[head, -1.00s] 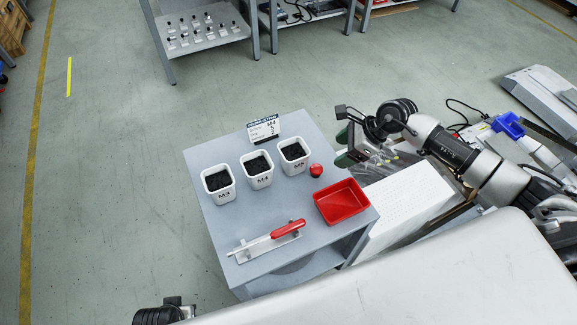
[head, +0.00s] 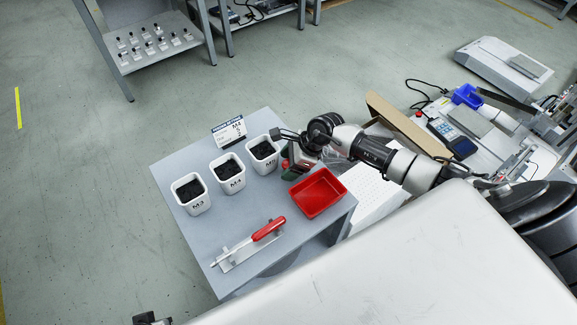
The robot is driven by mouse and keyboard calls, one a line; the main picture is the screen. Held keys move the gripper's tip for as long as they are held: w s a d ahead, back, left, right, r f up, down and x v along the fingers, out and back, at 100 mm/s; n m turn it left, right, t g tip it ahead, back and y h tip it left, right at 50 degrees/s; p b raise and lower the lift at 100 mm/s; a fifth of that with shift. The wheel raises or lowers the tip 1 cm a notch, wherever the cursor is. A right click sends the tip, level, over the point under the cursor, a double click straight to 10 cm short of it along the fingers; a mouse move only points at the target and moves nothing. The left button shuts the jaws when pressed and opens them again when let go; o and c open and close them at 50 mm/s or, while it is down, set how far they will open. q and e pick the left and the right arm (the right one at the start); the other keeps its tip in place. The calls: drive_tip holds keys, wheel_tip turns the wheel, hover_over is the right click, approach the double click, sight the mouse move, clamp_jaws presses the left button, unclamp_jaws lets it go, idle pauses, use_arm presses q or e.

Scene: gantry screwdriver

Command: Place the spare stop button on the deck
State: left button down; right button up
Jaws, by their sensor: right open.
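The red stop button (head: 285,163) stands on the grey cart top (head: 190,240), beside the white bin marked M8 (head: 263,153). My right gripper (head: 290,166) is open and down at the button, its fingers partly hiding it. I cannot tell whether they touch it. A small dark part of my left gripper (head: 150,318) shows at the bottom edge, too little to tell its state. Which surface is the deck is not clear; a white surface with equipment (head: 480,150) lies to the right.
White bins M3 (head: 190,194) and M4 (head: 228,174) stand left of M8, with a sign (head: 229,131) behind. A red tray (head: 317,192) sits close to my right gripper. A red-handled screwdriver (head: 268,229) lies on a holder in front. A blue bin (head: 467,95) is further right.

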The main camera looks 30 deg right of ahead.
drive_tip(key=shift+f, duration=0.1)
drive_tip(key=shift+c, duration=0.3)
drive_tip(key=c, duration=1)
